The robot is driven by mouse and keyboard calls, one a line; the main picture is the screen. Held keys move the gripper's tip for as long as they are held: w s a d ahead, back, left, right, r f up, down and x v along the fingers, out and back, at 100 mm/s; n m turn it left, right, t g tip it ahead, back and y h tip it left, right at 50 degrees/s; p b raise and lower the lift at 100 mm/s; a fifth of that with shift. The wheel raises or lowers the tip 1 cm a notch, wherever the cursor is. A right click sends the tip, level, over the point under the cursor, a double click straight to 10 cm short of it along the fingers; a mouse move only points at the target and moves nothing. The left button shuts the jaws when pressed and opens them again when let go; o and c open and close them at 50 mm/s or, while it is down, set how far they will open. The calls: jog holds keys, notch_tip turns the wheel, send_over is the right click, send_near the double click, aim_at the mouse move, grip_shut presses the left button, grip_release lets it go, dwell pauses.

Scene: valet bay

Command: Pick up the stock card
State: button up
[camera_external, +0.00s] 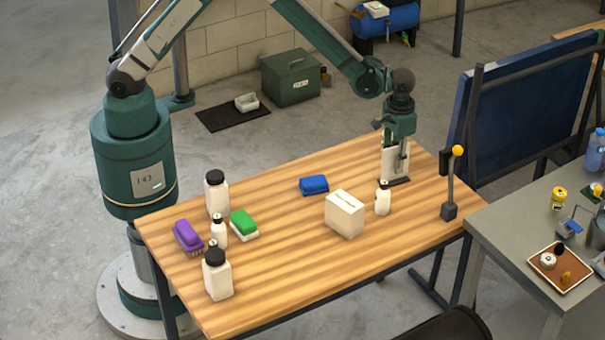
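A pale upright panel on a dark base (392,180) stands near the far right part of the wooden table. It may be the stock card in a stand, but it is too small to tell. My gripper (399,166) points down right at this panel and covers part of it. Whether its fingers are open or shut on the panel, or only in front of it, is not clear. No other thing on the table clearly looks like a card.
On the wooden table (290,275), a white box (345,214) and a small white bottle (383,198) stand near my gripper. A blue brush (314,185) lies further left. Several bottles and brushes crowd the left end. A yellow-knobbed lever (450,185) stands at the right edge.

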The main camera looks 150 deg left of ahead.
jog(key=shift+f, duration=0.4)
grip_shut()
